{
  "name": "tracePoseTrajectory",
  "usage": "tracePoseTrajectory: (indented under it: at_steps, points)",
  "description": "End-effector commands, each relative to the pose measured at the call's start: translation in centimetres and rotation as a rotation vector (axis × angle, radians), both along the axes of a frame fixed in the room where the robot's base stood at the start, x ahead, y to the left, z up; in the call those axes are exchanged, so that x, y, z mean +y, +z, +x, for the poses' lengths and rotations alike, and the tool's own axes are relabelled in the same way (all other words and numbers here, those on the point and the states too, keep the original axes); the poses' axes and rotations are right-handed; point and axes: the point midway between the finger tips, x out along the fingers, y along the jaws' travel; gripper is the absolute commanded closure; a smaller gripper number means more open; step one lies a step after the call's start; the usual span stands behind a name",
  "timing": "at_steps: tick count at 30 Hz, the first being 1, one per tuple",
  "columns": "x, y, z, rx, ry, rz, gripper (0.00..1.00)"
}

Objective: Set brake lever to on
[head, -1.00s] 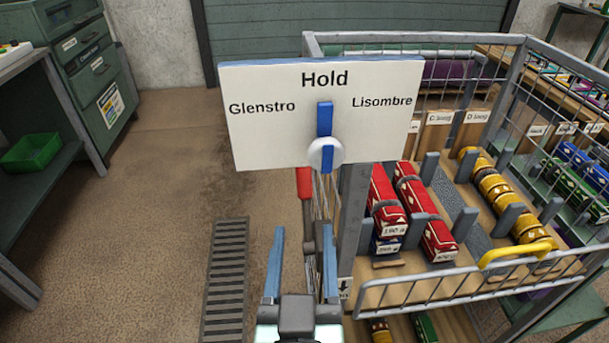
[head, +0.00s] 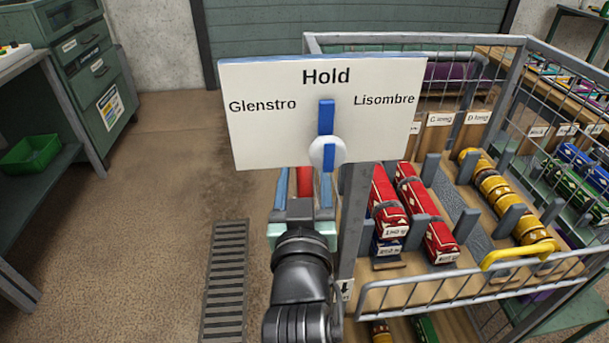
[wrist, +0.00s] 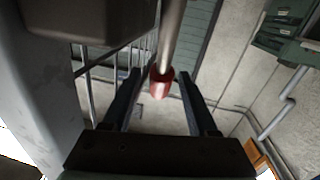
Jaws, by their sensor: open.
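The brake lever has a red handle (head: 304,182), partly hidden by my gripper and the sign. In the wrist view its red end (wrist: 160,86) sits on a grey rod (wrist: 170,36). My gripper (head: 304,176) is open, with one blue finger on each side of the red handle. In the wrist view my gripper (wrist: 157,74) has its dark fingers apart, with the red end between them in the picture. I cannot tell whether either finger touches it. No on or off marking for the lever is readable.
A white sign (head: 265,125) reads Hold, Glenstro and Lisombre, with a blue pointer (head: 326,117) at Hold. It stands just above my gripper. A wire-sided cart (head: 350,230) with red and yellow rolls is close on the right. Floor on the left is clear around a grate (head: 226,280).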

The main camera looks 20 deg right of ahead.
Motion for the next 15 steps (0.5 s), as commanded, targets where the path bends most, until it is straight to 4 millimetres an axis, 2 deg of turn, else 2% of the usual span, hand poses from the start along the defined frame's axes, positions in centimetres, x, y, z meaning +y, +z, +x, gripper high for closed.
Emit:
tracePoseTrajectory:
  at_steps: [6,8,15]
  points:
    - [-0.02,-0.01,0.02,0.000,0.000,0.000,0.41]
    - [-0.02,-0.01,0.01,0.000,0.000,0.000,0.50]
    - [0.00,0.00,0.00,0.000,0.000,0.000,0.93]
